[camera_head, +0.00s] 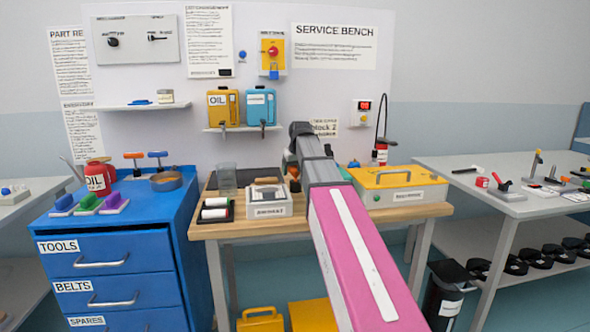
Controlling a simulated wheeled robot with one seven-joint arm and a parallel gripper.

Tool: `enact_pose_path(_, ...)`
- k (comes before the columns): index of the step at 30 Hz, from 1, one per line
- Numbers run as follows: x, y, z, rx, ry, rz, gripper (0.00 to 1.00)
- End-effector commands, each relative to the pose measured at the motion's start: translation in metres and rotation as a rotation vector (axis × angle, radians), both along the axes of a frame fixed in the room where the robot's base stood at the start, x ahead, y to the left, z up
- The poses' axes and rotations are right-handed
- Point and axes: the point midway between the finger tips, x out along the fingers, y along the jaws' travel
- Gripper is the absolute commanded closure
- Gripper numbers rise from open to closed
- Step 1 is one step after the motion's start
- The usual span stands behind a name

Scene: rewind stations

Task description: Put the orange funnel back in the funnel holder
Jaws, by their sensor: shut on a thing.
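My arm reaches over the wooden service bench (330,222), and its dark wrist hides most of my gripper (291,160). The gripper points down and is shut. A small orange piece, which looks like the orange funnel (294,174), shows just below it, left of my arm. Most of this piece is hidden, and I cannot see whether it touches the bench. I cannot make out the funnel holder; it may be behind my arm.
A grey labelled box (268,208) and a clear cup (227,179) stand left of my arm. A yellow case (400,194) lies to the right. A blue drawer cabinet (115,280) stands at left.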

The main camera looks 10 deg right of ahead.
Motion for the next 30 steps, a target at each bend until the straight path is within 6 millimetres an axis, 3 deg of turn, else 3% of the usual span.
enact_pose_path(30,0.000,0.000,-0.014,0.000,0.000,0.000,0.44)
